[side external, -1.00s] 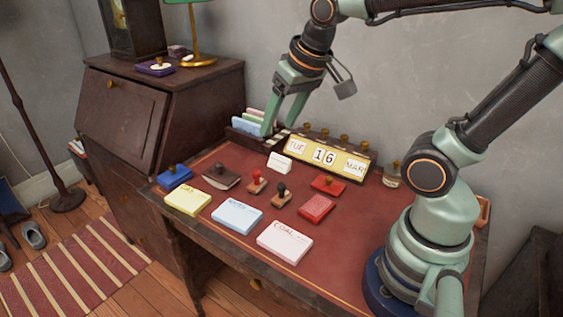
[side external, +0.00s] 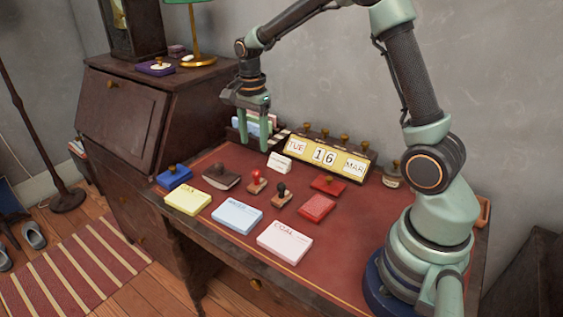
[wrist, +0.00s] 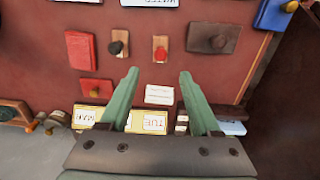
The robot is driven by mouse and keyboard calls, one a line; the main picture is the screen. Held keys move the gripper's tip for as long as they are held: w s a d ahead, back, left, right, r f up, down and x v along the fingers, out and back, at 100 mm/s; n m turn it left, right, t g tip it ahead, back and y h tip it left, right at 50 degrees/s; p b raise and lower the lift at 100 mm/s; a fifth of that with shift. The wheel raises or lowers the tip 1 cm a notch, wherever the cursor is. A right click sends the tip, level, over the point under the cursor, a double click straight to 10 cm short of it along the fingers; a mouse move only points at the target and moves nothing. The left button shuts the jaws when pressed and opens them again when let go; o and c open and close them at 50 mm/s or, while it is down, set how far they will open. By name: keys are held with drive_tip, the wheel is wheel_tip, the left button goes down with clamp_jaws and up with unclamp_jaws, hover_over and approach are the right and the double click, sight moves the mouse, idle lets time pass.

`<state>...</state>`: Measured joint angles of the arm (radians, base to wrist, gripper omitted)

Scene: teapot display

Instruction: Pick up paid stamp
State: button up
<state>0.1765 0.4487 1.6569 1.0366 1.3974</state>
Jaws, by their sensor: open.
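Two small wooden stamps stand upright on the red desk top. One is a red-handled stamp (side external: 257,182), also in the wrist view (wrist: 160,50); the other is a black-handled stamp (side external: 281,195), also in the wrist view (wrist: 117,46). No "paid" marking is readable on either. My gripper (side external: 254,144) is open and empty, pointing down above the back of the desk, behind the stamps. In the wrist view its fingers (wrist: 159,74) are spread, with the red-handled stamp beyond the gap between their tips.
A white card (side external: 280,163) and a date calendar (side external: 325,155) stand close to the fingers. A dark brown block (side external: 221,176), a blue box (side external: 174,177) and red pads (side external: 317,207) surround the stamps. Yellow, blue and pink paper stacks (side external: 237,217) line the front.

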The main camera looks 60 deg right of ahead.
sight(256, 173)
wheel_tip(256, 173, down, 11)
drive_tip(key=shift+d+f, duration=0.1)
drive_tip(key=shift+f, duration=0.05)
idle(0.4)
clamp_jaws()
